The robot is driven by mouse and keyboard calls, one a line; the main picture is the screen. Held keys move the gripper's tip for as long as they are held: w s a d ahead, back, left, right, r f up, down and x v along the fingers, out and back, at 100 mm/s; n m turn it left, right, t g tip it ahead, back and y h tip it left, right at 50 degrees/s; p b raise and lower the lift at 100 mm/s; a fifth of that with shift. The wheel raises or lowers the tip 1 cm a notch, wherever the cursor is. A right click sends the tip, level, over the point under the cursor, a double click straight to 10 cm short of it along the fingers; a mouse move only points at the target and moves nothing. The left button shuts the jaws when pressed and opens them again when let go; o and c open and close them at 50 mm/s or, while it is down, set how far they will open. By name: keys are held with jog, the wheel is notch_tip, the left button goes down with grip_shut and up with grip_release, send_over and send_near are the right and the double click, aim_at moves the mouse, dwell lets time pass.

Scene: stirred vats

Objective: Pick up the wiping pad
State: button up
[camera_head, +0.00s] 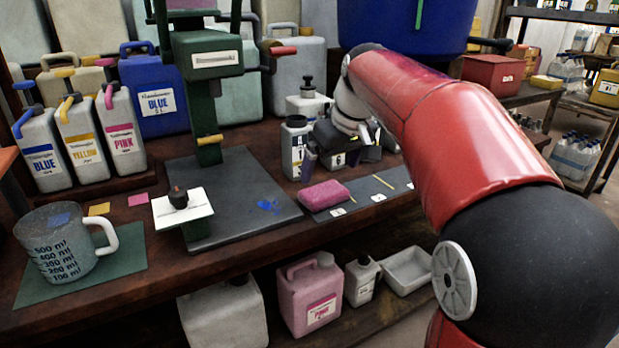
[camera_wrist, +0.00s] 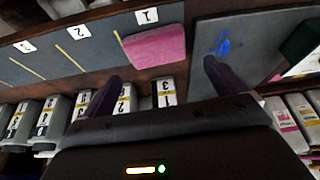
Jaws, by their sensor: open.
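The wiping pad (camera_head: 325,195) is a pink, rounded rectangular block. It lies on a dark mat beside the label 1, at the right of the grey base plate. In the wrist view the pad (camera_wrist: 155,46) is at the upper middle, ahead of the fingers. My gripper (camera_wrist: 160,75) is open, with its two dark fingers apart and nothing between them. In the head view my gripper (camera_head: 330,150) is over the back of the bench, behind the pad, partly hidden among dark bottles.
Numbered bottles (camera_head: 295,148) stand close to my gripper. The grey plate (camera_head: 240,195) carries a blue smear (camera_wrist: 222,44). A green stand (camera_head: 205,100) rises behind it. A measuring jug (camera_head: 62,245) is at the left. The mat's slots 2 and 3 look empty.

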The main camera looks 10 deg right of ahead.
aim_at(325, 191)
jog(key=shift+w, duration=0.6)
jog(key=shift+w+f, duration=0.2)
jog(key=shift+f, duration=0.15)
jog(key=x, duration=0.4)
jog(key=s+x, duration=0.1)
jog(key=x, duration=0.1)
jog(key=shift+w+d+f+b, duration=0.15)
jog(key=shift+f+b, duration=0.25)
jog(key=shift+f, duration=0.2)
jog(key=shift+c, duration=0.3)
jog(key=c, duration=0.5)
jog(key=shift+c, duration=0.2)
jog(key=shift+r, duration=0.15)
notch_tip(325, 191, up, 20)
jog(key=p, duration=0.3)
